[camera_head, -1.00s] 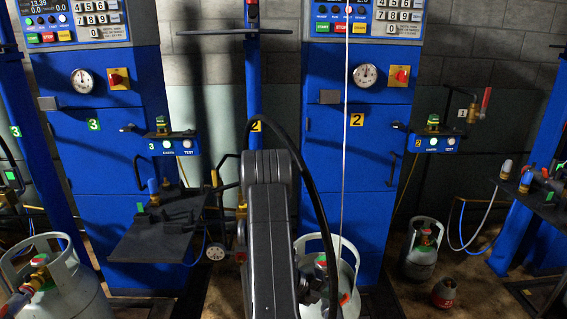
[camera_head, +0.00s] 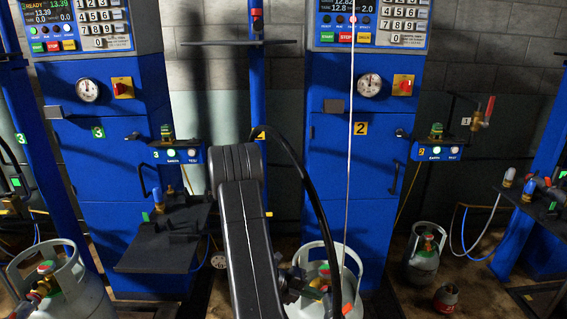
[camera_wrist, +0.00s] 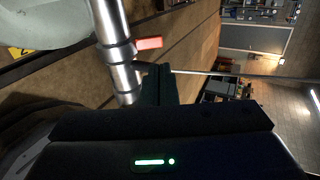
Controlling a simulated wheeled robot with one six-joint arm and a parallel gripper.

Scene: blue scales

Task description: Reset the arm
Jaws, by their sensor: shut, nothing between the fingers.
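My arm (camera_head: 245,230) rises in the middle of the head view, dark and slightly tilted to the left. My gripper shows in the wrist view (camera_wrist: 158,88) as two dark fingers closed together, empty. A metal pipe with a red lever (camera_wrist: 149,43) stands just beside the fingertips in that view; I cannot tell whether they touch. A pale gas cylinder (camera_head: 352,290) stands behind the arm's lower part in the head view, with a valve and red-tipped fitting in front of it. The fingertips cannot be made out clearly in the head view.
Blue scale cabinets numbered 3 (camera_head: 97,160) and 2 (camera_head: 350,190) stand behind. A dark shelf (camera_head: 160,248) juts out left of my arm. A black hose (camera_head: 308,190) arcs beside the arm.

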